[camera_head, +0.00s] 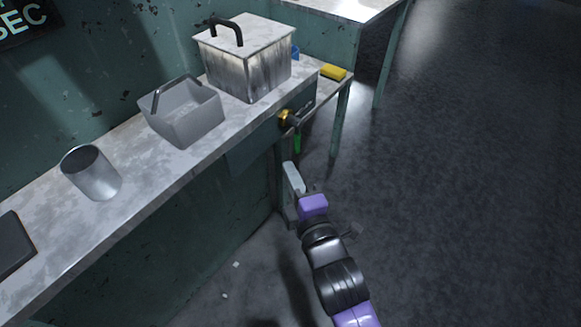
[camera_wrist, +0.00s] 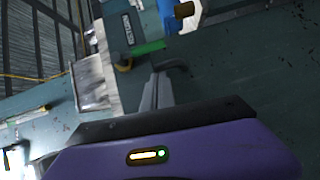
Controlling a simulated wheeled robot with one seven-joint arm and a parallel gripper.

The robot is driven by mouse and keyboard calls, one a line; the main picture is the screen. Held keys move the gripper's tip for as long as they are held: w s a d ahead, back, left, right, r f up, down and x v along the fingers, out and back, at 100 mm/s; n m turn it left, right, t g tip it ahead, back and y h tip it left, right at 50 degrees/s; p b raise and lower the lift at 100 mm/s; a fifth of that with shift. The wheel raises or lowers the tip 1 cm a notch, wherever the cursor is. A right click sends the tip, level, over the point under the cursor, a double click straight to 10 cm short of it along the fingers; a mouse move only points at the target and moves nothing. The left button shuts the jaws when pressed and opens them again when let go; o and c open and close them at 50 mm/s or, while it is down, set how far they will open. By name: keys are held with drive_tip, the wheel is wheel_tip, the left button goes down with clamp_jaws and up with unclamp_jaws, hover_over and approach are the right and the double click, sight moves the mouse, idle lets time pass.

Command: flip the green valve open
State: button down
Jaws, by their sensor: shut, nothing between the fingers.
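The green valve handle (camera_head: 297,143) hangs down from a brass valve body (camera_head: 288,117) on the front side of the bench. In the wrist view my gripper (camera_wrist: 172,68) shows just below the green handle in the picture. The two look apart, but I cannot tell the exact gap.
The bench (camera_head: 125,225) carries a lidded metal box (camera_head: 247,70), a grey open container (camera_head: 184,110) with a dark handle and a metal cup (camera_head: 92,174). A yellow sponge (camera_head: 333,72) lies at its far end. The floor (camera_head: 460,200) to the right is clear.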

drive_tip(key=p+v, duration=0.1)
drive_tip(key=v, duration=0.7)
drive_tip(key=shift+s+f, duration=0.25)
drive_tip(key=shift+s, duration=0.15)
drive_tip(key=shift+d, duration=0.1)
drive_tip(key=s+d+m+g+h, duration=0.1)
drive_tip(key=s+d+m+h, duration=0.1)
drive_tip(key=s+d+m, duration=0.65)
drive_tip(key=s+d+m+h, duration=0.1)
drive_tip(key=s+d+m, duration=0.3)
drive_tip(key=s, duration=0.7)
drive_tip(key=s+d+m+g+h, duration=0.15)
drive_tip(key=s+d+m, duration=0.25)
drive_tip(key=s+m, duration=0.45)
wheel_tip(320, 180, up, 14)
drive_tip(key=s+p, duration=0.1)
drive_tip(key=p, duration=1.2)
drive_tip(key=shift+d+t+h, duration=0.2)
drive_tip(key=shift+t+h, duration=0.15)
drive_tip(key=shift+h, duration=0.1)
